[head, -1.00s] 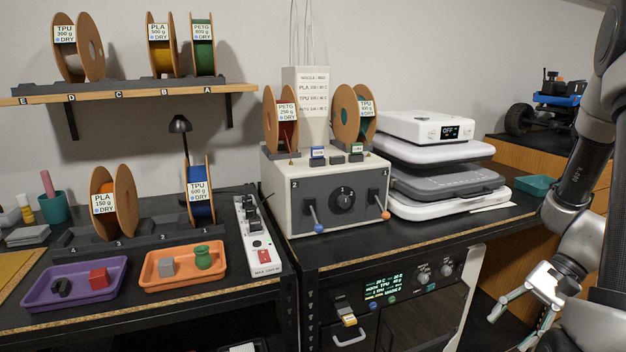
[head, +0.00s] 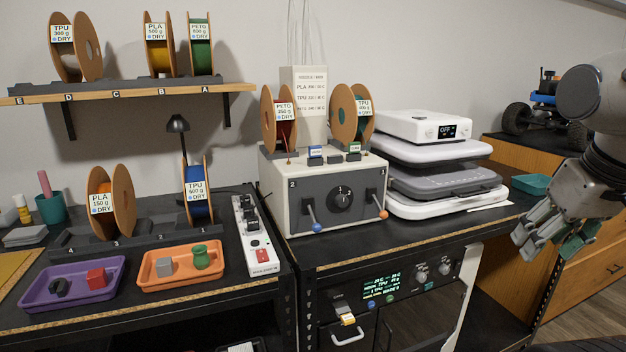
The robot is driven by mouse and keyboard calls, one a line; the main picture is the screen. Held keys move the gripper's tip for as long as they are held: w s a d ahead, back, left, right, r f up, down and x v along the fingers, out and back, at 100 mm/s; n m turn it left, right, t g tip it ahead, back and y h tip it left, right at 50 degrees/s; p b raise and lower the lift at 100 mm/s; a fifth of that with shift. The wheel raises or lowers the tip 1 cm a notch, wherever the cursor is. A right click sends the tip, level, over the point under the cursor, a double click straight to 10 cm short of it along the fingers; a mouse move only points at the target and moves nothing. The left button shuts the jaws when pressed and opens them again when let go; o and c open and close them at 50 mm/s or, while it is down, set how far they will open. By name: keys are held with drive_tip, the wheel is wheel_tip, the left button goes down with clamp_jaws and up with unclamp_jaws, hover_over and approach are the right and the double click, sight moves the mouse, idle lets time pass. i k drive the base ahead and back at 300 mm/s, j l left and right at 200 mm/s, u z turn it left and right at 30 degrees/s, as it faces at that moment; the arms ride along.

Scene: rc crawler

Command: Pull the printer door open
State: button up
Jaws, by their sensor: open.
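The printer (head: 395,283) is built in under the middle bench, with a lit green text display and knobs along its top panel. Its dark door (head: 422,318) fills the front below that panel and appears shut. The lower part of the door is cut off by the picture edge. A smaller panel with a pale bar handle (head: 348,336) is to the left of the door. My gripper (head: 545,243) is open and empty, with its fingers pointing down. It is up and to the right of the printer door, apart from it.
A control box (head: 335,196) with levers and spools stands on the bench above the printer. A white stack of devices (head: 436,160) is beside it. A teal tray (head: 531,184) and wooden drawers (head: 590,262) are near my gripper. Floor shows at the lower right.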

sight(412, 323)
drive_tip(key=i+l+u, duration=0.2)
drive_tip(key=l, duration=0.15)
drive_tip(key=i+l+u, duration=0.45)
drive_tip(key=l, duration=0.3)
drive_tip(key=k, duration=0.1)
